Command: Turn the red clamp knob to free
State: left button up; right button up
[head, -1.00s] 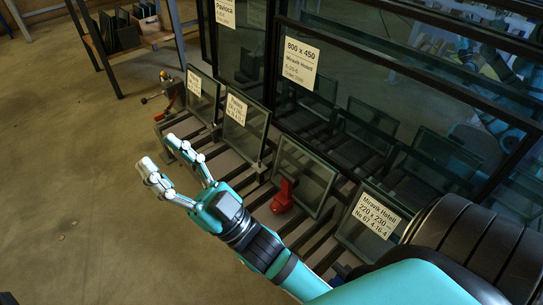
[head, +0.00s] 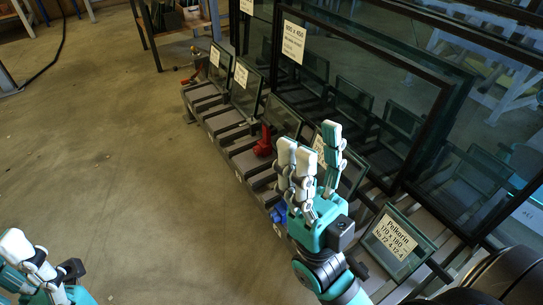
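The red clamp knob (head: 263,141) stands on the slatted rack near the lower edge of a small tilted glass frame. My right gripper (head: 311,147) is to the right of the knob and nearer to me, with its fingers pointing up in the head view. Its fingers are apart, with a gap between them and nothing held; they do not appear to touch the knob. My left gripper (head: 42,262) is at the lower left corner, partly cut off by the picture edge and far from the knob; its grip state is unclear.
A blue knob (head: 278,213) sits on the rack's front edge beside my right gripper. Another red part (head: 192,79) is at the rack's far end. Several labelled glass frames lean along the rack (head: 212,116), with large panes behind. The floor (head: 130,170) to the left is clear.

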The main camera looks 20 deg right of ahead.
aim_at(257, 150)
jog(key=k+z, duration=0.1)
jog(key=z, duration=2.45)
jog(key=j+z, duration=0.45)
jog(key=k+j+z, duration=0.1)
jog(key=j+z, duration=0.35)
jog(key=j, duration=0.15)
jog(key=k+j+z, duration=0.15)
jog(key=j+z, duration=0.3)
jog(key=k+j, duration=0.2)
jog(key=j, duration=0.25)
jog(key=k+j, duration=0.2)
jog(key=j, duration=0.2)
jog(key=k+j, duration=0.2)
jog(key=j, duration=0.25)
jog(key=k+j, duration=0.15)
jog(key=j, duration=0.25)
jog(key=k+j, duration=0.2)
jog(key=j, duration=0.25)
jog(key=k+j, duration=0.2)
jog(key=j, duration=0.25)
jog(key=k+j, duration=0.2)
jog(key=j, duration=0.2)
jog(key=k+j, duration=0.2)
jog(key=j, duration=0.25)
